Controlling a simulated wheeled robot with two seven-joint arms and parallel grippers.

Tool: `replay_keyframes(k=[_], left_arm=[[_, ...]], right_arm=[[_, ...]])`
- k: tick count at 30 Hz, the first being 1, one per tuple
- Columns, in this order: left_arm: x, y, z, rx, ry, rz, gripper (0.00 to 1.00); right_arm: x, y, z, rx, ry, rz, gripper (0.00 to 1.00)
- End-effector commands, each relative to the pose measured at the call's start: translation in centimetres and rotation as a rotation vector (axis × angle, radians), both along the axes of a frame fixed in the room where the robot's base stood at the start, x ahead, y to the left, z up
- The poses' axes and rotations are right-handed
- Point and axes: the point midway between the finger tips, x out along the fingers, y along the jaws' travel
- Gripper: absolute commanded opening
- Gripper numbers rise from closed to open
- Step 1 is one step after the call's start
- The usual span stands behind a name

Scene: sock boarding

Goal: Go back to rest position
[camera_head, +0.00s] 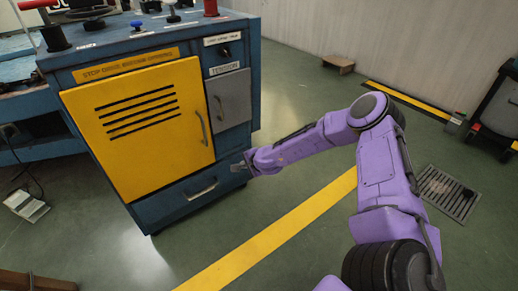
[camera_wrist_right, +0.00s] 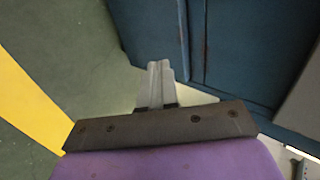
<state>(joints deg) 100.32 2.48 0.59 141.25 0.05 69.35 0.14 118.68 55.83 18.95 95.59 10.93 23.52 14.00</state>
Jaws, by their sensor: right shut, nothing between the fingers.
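My right arm is purple and comes in from the right in the head view. Its gripper (camera_head: 242,166) is at the right front edge of the blue cabinet (camera_head: 172,203), near the height of the drawer top. In the right wrist view the two grey fingers of the right gripper (camera_wrist_right: 156,72) lie together, shut and empty, with the blue cabinet side (camera_wrist_right: 240,45) beyond them. I cannot tell whether the fingertips touch the cabinet. My left gripper is not in view.
The cabinet has a yellow door (camera_head: 140,125), a small grey door (camera_head: 229,99) and a drawer with a handle (camera_head: 202,189), all seemingly closed. A yellow floor stripe (camera_head: 270,238) runs below my arm. Green floor (camera_head: 310,75) is open behind. A dark cart (camera_head: 497,108) stands far right.

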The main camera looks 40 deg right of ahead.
Motion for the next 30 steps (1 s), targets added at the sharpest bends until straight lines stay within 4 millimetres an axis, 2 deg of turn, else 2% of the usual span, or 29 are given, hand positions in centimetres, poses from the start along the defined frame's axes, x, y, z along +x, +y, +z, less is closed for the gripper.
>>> replay_keyframes(k=[1, 6, 10, 17, 20, 21, 23, 26, 30], left_arm=[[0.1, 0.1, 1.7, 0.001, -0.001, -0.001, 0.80], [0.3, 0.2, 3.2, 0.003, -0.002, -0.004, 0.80], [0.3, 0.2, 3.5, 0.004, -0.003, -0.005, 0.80], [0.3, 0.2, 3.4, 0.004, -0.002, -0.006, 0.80], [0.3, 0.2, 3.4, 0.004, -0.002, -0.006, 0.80], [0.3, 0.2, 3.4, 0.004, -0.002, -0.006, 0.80], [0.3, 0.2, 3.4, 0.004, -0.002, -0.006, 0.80], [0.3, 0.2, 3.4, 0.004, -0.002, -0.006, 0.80], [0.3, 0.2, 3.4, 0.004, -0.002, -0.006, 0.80]], right_arm=[[-0.9, 0.3, 1.9, 0.004, 0.000, 0.000, 0.00], [-3.2, 0.6, 3.7, 0.000, 0.001, 0.004, 0.00], [-4.0, 0.7, 3.9, 0.001, 0.003, 0.005, 0.00], [-4.1, 0.7, 3.8, -0.003, 0.004, 0.007, 0.00], [-4.3, 0.1, 3.8, -0.035, 0.001, -0.029, 0.00], [-5.0, 0.4, 3.5, -0.051, 0.009, -0.044, 0.00], [-6.7, 2.5, 2.6, -0.111, 0.049, -0.019, 0.00], [-10.8, 6.2, -0.1, -0.231, 0.150, 0.075, 0.00], [-18.0, 10.0, -3.6, -0.398, 0.299, 0.241, 0.00]])
